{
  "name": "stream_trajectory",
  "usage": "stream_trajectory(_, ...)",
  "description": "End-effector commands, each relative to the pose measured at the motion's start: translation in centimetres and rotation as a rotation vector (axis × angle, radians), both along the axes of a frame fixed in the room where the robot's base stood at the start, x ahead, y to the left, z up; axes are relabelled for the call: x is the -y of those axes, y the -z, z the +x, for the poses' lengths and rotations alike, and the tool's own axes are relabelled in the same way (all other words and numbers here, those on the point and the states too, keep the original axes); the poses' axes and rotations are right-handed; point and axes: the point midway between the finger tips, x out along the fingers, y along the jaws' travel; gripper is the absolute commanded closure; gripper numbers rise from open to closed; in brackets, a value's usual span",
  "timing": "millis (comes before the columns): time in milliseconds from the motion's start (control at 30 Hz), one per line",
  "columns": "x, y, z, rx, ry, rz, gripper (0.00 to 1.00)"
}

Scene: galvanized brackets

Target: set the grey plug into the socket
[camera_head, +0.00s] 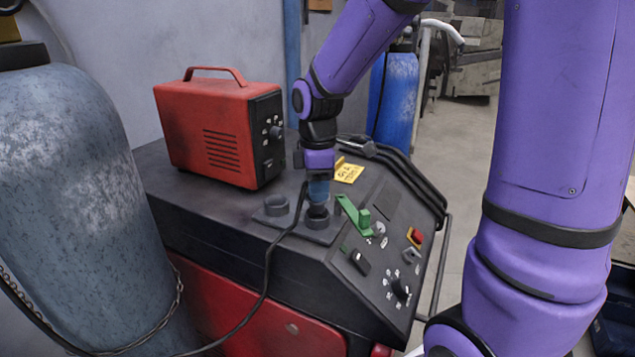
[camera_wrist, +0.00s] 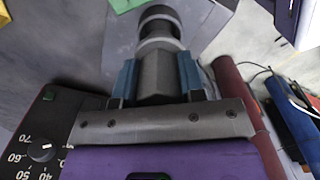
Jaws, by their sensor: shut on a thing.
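My gripper (camera_head: 318,190) points down over the dark control panel, and its blue fingers are closed on the grey plug. In the wrist view the plug (camera_wrist: 157,75) sits between the two fingertips, its faceted grey body pointing away from my gripper. The socket (camera_wrist: 160,22) shows past the plug's end as a dark round collar, roughly in line with it. In the head view the socket (camera_head: 317,216) is right under my gripper, on a flat plate. My fingers hide much of the plug there, and I cannot tell whether its tip is inside the socket.
A second round collar (camera_head: 276,205) stands left of the socket. A green part (camera_head: 356,213) stands close on the right, with a yellow tag (camera_head: 348,172) behind it. A red box (camera_head: 220,128) stands at the back left. A black cable (camera_head: 268,268) hangs across the front.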

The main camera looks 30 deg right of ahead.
Motion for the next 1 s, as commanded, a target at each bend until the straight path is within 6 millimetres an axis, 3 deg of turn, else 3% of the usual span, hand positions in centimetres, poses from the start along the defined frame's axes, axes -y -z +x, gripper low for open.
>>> stream_trajectory(967,0.0,2.9,0.0,0.001,0.0,0.0,0.95)
stream_trajectory(1000,0.0,2.9,0.0,0.001,0.0,0.0,0.59)
